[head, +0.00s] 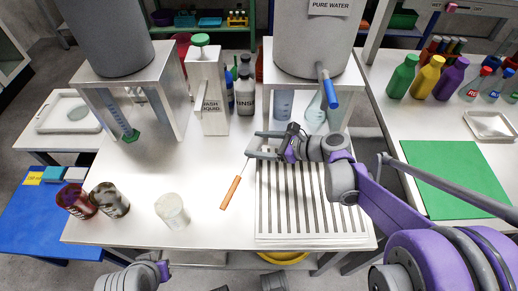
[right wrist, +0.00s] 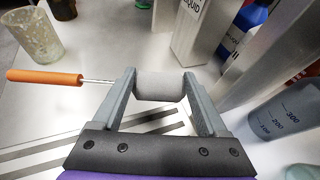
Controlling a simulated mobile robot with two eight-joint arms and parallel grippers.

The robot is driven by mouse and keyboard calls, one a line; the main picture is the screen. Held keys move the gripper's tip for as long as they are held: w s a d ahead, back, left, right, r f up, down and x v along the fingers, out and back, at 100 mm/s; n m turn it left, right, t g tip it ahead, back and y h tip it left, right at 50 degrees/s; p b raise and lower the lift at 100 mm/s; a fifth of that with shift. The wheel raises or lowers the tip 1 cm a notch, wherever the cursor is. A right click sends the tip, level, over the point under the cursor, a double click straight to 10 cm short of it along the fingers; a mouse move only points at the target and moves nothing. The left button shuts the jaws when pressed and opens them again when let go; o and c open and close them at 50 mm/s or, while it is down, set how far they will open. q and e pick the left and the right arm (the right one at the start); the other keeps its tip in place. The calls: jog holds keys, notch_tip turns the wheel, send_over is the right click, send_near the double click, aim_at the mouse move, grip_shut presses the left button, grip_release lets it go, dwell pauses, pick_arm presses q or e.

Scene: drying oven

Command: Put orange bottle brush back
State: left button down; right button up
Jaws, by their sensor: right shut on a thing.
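The bottle brush has an orange handle (head: 231,192), a thin metal shaft and a pale grey cylindrical head. My right gripper (head: 258,145) is shut on the brush head above the table, near the back of the slatted rack. In the right wrist view the head (right wrist: 160,85) sits between both fingers, and the orange handle (right wrist: 44,77) points left. In the head view the handle slants down toward the front left, left of the rack. Part of my left arm shows at the bottom left; its gripper is out of view.
The slatted rack (head: 262,237) lies on the white table. Behind it stand a rinse bottle (head: 245,95), a wash liquid dispenser (head: 211,104) and the pure water tank (head: 312,40). Dirty beakers (head: 109,201) and a cloudy beaker (head: 172,211) stand front left. The table's middle left is clear.

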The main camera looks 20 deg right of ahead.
notch_tip(320, 180, down, 3)
jog(key=shift+r+b, duration=0.15)
jog(key=shift+b, duration=0.2)
pick_arm(q)
jog(key=shift+f, duration=0.6)
pick_arm(e)
jog(key=shift+f+b, duration=0.3)
jog(key=shift+f, duration=0.2)
jog(key=o, duration=1.4)
pick_arm(q)
jog(key=shift+w+f, duration=0.1)
jog(key=shift+f, duration=0.35)
